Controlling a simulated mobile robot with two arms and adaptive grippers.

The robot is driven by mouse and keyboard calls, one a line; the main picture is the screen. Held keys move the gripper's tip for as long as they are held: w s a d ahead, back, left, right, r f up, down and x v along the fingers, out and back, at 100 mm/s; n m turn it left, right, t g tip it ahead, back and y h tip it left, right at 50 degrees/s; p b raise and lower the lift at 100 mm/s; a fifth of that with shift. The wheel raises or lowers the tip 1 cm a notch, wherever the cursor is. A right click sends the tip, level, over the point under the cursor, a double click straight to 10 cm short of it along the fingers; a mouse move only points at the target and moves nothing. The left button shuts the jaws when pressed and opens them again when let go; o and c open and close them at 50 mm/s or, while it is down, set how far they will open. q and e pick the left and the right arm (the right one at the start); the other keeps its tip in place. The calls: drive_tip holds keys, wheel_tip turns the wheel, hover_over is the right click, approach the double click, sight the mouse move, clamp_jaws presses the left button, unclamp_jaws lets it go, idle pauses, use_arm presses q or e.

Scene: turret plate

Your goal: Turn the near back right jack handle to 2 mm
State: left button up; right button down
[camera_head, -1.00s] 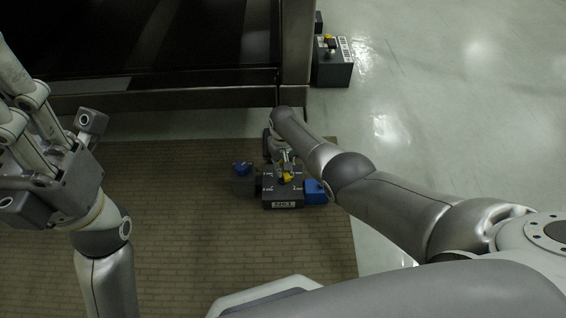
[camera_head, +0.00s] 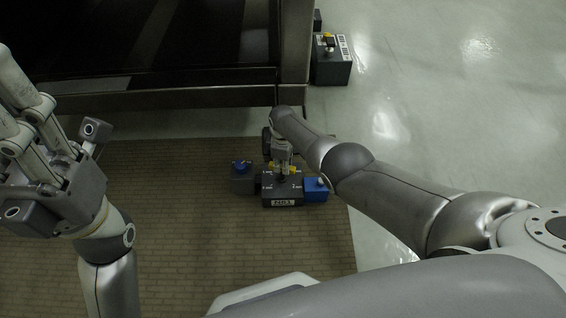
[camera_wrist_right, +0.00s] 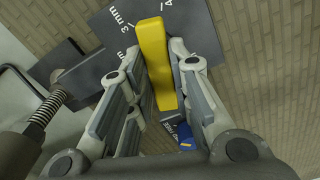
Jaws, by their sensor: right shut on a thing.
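The yellow jack handle (camera_wrist_right: 153,50) stands between the two fingers of my right gripper (camera_wrist_right: 158,95) in the right wrist view, and the gripper is shut on it. The handle sits on a dark box face with white marks, "3 mm" on one side and a partly cut-off "4" on the other. In the head view my right gripper (camera_head: 283,172) points down onto the dark jack box (camera_head: 283,187), with bits of yellow showing around it. A light label plate (camera_head: 283,203) is on the box's near side. My left gripper (camera_head: 60,165) hangs at the left, away from the box; its fingertips are unclear.
A blue block (camera_head: 315,190) adjoins the jack box at right, and a dark block with a blue knob (camera_head: 241,168) at left. A dark metal frame (camera_head: 180,99) crosses behind. Another grey box (camera_head: 331,68) stands beyond it. The brick-patterned mat (camera_head: 190,235) in front is clear.

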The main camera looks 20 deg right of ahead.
drive_tip(key=shift+s+a+f+n, duration=0.1)
drive_tip(key=shift+s+n, duration=0.05)
drive_tip(key=shift+n, duration=0.55)
drive_tip(key=shift+s+a+n, duration=0.1)
drive_tip(key=shift+s+n, duration=0.05)
drive_tip(key=shift+n, duration=0.55)
drive_tip(key=shift+a+n, duration=0.1)
drive_tip(key=shift+n, duration=0.2)
drive_tip(key=c, duration=1.3)
unclamp_jaws()
drive_tip(key=shift+w, duration=0.1)
drive_tip(key=shift+r, duration=0.2)
drive_tip(key=shift+w+d+r, duration=0.15)
drive_tip(key=shift+d+r, duration=0.05)
drive_tip(key=shift+r, duration=0.25)
drive_tip(key=shift+s+a+r, duration=0.1)
drive_tip(key=shift+s+r, duration=0.05)
drive_tip(key=shift+r, duration=2.65)
drive_tip(key=shift+s+r, duration=0.1)
drive_tip(key=shift+r, duration=2.65)
